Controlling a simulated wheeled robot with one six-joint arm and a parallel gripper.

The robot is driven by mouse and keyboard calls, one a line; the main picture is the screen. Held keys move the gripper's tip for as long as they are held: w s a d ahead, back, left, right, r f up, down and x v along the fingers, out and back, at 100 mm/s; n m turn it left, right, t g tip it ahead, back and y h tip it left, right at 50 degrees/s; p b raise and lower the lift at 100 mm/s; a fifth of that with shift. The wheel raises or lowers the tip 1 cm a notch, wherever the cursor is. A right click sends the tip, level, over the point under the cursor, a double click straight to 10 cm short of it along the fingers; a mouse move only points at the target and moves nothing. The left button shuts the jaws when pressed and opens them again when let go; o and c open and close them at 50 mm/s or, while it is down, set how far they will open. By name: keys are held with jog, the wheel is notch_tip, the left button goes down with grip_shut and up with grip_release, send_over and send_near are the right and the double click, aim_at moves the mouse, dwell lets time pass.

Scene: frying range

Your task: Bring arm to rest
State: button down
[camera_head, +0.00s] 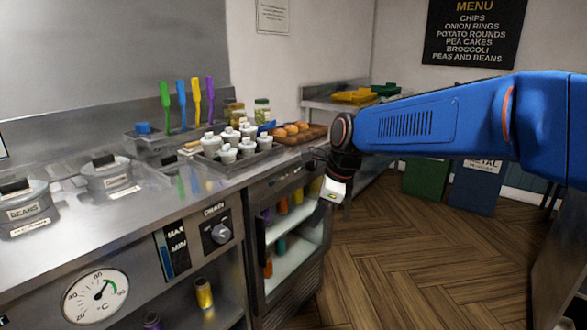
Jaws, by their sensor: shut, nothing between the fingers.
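My blue arm (430,122) reaches in from the right side of the view and spans to the middle. Its dark wrist joint hangs down at the end, beside the front edge of the counter. My gripper (334,192) is at the bottom of that wrist, in front of the open-fronted fridge, and looks small and pale. It is shut and holds nothing. The fingertips are too small to make out in detail.
The steel counter (75,240) on the left carries lidded pots, a tray of white containers (236,145), coloured utensils (181,100) and a board with round buns (290,130). The glass-shelved fridge (290,240) stands under it. Bins (474,185) stand behind my arm. The wooden floor (420,265) is clear.

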jog(key=s+d+n+t+h, duration=0.1)
jog(key=s+d+n+h, duration=0.1)
jog(key=s+d+n, duration=1)
jog(key=s+d+f+n, duration=0.3)
jog(key=s+d+n, duration=0.1)
jog(key=s, duration=0.3)
jog(key=s+d+f+n+t+h, duration=0.1)
jog(key=s+d+f+n, duration=0.3)
jog(key=s+d, duration=0.3)
jog(key=shift+s+d, duration=0.15)
jog(key=shift+s, duration=0.5)
